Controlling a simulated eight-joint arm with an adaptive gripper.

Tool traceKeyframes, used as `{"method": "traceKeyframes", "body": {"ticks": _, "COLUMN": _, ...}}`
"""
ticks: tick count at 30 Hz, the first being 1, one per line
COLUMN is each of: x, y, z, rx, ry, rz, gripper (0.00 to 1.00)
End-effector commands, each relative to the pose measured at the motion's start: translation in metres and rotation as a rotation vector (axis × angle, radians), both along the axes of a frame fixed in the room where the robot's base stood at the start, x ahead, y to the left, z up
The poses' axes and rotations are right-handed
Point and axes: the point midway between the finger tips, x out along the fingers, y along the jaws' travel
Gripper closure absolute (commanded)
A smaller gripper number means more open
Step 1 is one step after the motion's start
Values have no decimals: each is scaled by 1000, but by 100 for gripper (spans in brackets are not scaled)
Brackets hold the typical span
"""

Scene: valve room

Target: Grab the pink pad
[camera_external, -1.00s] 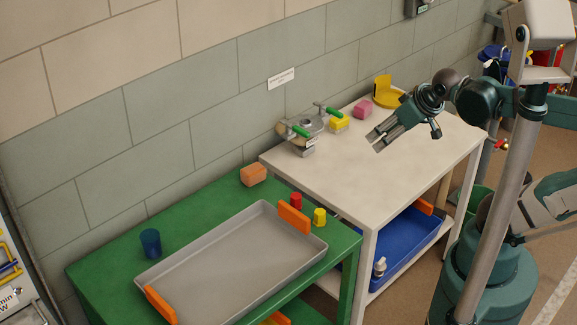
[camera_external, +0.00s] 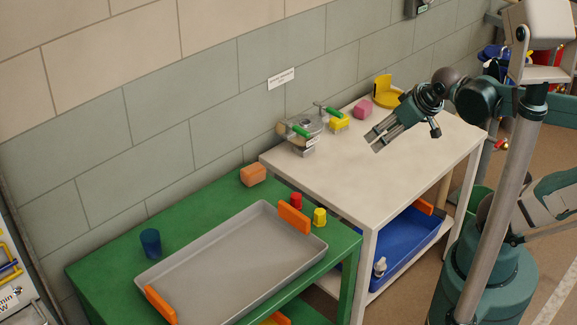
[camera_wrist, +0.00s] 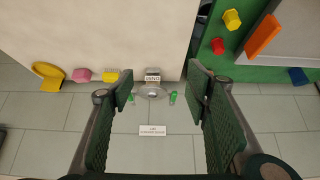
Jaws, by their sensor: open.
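The pink pad (camera_external: 363,108) lies on the white table (camera_external: 400,160) near the wall, between a yellow pad (camera_external: 340,123) and a yellow bracket-like piece (camera_external: 385,91). In the wrist view the pink pad (camera_wrist: 82,75) is at the upper left, outside the left finger. My gripper (camera_external: 372,142) is open and empty. It is above the white table, to the right of and nearer the camera than the pad, and apart from it. In the wrist view its two fingers (camera_wrist: 160,95) are spread wide.
A metal fixture with green handles (camera_external: 309,128) stands by the wall beside the yellow pad. The green table (camera_external: 110,255) holds a grey tray (camera_external: 230,255), an orange block (camera_external: 253,175), a blue cup (camera_external: 150,242) and small red and yellow pieces. The white table's front is clear.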

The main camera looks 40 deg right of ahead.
Motion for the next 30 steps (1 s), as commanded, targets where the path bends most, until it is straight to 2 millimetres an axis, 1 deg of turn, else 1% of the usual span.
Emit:
{"method": "traceKeyframes", "body": {"ticks": 8, "x": 20, "y": -10, "z": 13, "rx": 22, "ry": 26, "rz": -60, "gripper": 52}}
{"method": "traceKeyframes", "body": {"ticks": 18, "x": 62, "y": -33, "z": 31, "rx": 71, "ry": 79, "rz": -195, "gripper": 52}}
{"method": "traceKeyframes", "body": {"ticks": 30, "x": 115, "y": -66, "z": 41, "rx": 124, "ry": 140, "rz": -360, "gripper": 52}}
